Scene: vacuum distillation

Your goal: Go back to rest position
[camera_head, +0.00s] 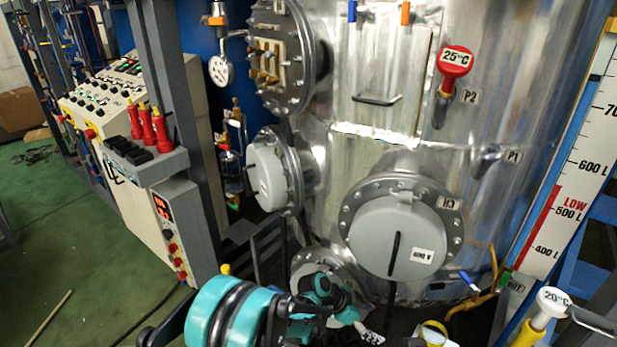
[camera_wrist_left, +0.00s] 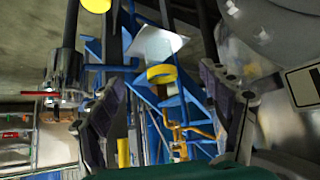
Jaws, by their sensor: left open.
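My left arm (camera_head: 232,312), teal and black, reaches in along the bottom of the head view, in front of the lower part of the metal vessel (camera_head: 385,130). My left gripper, in the left wrist view (camera_wrist_left: 168,112), has its two dark fingers spread wide apart. Nothing is held between them. Blue frame bars and yellow pipes show beyond the gap, apart from the fingers as far as I can tell. My right gripper is in neither view.
A round grey hatch (camera_head: 392,236) bulges from the vessel near my left arm. A control console (camera_head: 110,100) and a grey post with red handles (camera_head: 148,128) stand left. A level scale (camera_head: 575,165) stands right. Green floor (camera_head: 60,240) is mostly open at lower left.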

